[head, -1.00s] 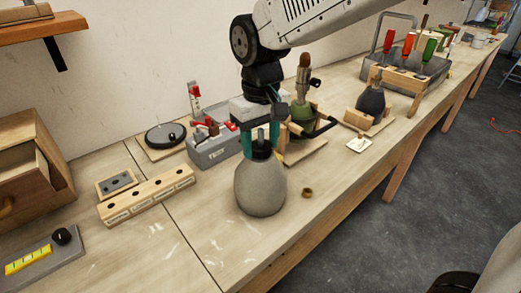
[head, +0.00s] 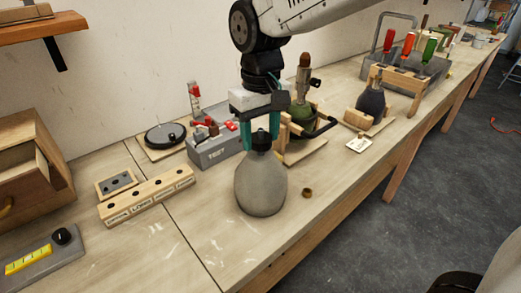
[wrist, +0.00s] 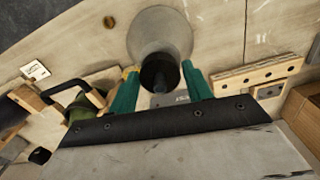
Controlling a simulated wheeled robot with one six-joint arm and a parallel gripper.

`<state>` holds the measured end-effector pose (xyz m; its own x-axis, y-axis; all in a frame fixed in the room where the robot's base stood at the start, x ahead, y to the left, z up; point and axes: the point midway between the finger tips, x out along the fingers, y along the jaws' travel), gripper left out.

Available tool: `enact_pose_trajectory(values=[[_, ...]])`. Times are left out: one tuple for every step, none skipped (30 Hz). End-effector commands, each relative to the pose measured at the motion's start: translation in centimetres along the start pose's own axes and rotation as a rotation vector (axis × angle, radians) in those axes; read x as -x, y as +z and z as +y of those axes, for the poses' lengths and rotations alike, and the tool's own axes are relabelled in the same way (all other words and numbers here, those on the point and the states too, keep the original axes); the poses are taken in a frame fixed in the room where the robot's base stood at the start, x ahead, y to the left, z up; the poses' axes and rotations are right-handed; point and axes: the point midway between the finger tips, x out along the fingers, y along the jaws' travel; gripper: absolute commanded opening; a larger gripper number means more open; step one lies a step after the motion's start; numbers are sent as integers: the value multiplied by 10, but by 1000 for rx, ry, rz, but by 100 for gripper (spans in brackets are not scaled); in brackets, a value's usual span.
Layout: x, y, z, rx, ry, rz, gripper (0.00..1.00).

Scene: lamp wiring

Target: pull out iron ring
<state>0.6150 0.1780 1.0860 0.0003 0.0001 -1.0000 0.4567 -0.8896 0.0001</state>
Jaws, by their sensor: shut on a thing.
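A grey, bulb-shaped lamp base (head: 260,185) stands upright on the bench. At its top, between my fingers, is a dark round ring (head: 261,141), which looks like the iron ring. It also shows as a black cylinder in the wrist view (wrist: 160,73). My gripper (head: 260,138) points down over the lamp base, its two teal fingers shut on the dark ring from either side. Whether the ring is clear of the neck I cannot tell. A small brass-coloured ring (head: 307,193) lies loose on the bench, right of the base.
A wooden block with holes (head: 147,197) and a grey test box (head: 214,149) stand to the left. A green lamp base (head: 303,112) in a wooden stand is close behind my gripper. The front bench top is clear.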

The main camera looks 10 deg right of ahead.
Motion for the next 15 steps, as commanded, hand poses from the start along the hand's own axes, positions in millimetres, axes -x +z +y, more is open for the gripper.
enact_pose_trajectory(values=[[3, 0, 0, 0, 0, 1, 22], [4, 0, 0, 0, 0, 1, 22], [6, 0, 0, 0, 0, 0, 22], [8, 0, 0, 0, 0, 1, 22], [10, 0, 0, 0, 0, 1, 22], [12, 0, 0, 0, 0, 1, 22], [13, 0, 0, 0, 0, 2, 22], [15, 0, 0, 0, 0, 2, 22], [17, 0, 0, 0, 0, 2, 22], [18, 0, 0, 0, 0, 1, 22], [20, 0, 0, 0, 0, 1, 22], [22, 0, 0, 0, 0, 1, 22], [23, 0, 0, 0, 0, 1, 22], [25, 0, 0, 0, 0, 1, 22], [27, 0, 0, 0, 0, 2, 22]])
